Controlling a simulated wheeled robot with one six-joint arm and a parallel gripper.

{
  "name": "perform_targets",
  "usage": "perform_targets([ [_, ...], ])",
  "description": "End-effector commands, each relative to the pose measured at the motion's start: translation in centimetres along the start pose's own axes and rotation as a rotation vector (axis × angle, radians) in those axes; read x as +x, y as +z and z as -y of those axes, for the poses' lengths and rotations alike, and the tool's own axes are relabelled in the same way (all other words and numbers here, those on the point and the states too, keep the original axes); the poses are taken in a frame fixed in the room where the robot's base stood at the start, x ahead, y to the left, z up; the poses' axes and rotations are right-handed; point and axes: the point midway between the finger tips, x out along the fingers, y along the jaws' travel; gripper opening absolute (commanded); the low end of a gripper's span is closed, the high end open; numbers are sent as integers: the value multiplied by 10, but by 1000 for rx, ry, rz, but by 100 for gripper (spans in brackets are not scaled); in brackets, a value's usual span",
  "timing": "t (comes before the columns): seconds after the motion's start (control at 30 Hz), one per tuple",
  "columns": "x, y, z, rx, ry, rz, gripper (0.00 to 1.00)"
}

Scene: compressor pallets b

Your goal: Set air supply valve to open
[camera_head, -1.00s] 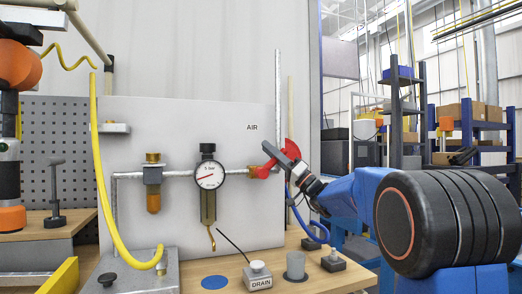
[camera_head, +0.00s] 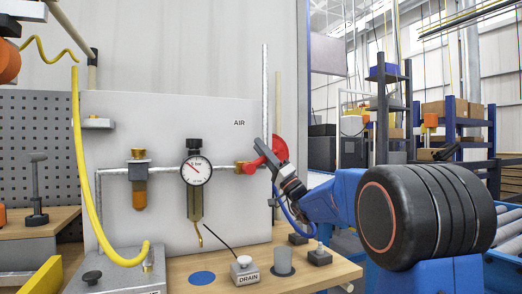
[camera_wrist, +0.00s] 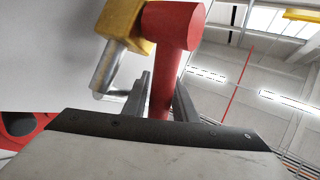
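The air supply valve sits at the right end of the grey pipe, on the white panel marked AIR. It has a brass body (camera_head: 243,167) and a red handle (camera_head: 254,165). In the wrist view the handle (camera_wrist: 164,70) hangs down from the brass body (camera_wrist: 125,22) and lies between my two grey fingers. My gripper (camera_head: 265,155) reaches the handle from the right. The handle's lower end is hidden behind the gripper body.
A round gauge (camera_head: 196,170) and a brass filter (camera_head: 139,180) hang on the pipe. A yellow hose (camera_head: 79,150) loops down at left.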

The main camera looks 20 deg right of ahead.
Motion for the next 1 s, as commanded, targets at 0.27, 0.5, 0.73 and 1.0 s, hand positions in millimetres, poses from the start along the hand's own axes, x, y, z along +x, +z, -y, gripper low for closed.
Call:
perform_targets([
  [0.27,0,0,0,-1,0,-1,39],
  [0.5,1,-1,0,-2,0,0,39],
  [0.73,6,0,4,-46,0,62,39],
  [1.0,19,11,13,-163,-1,237,39],
])
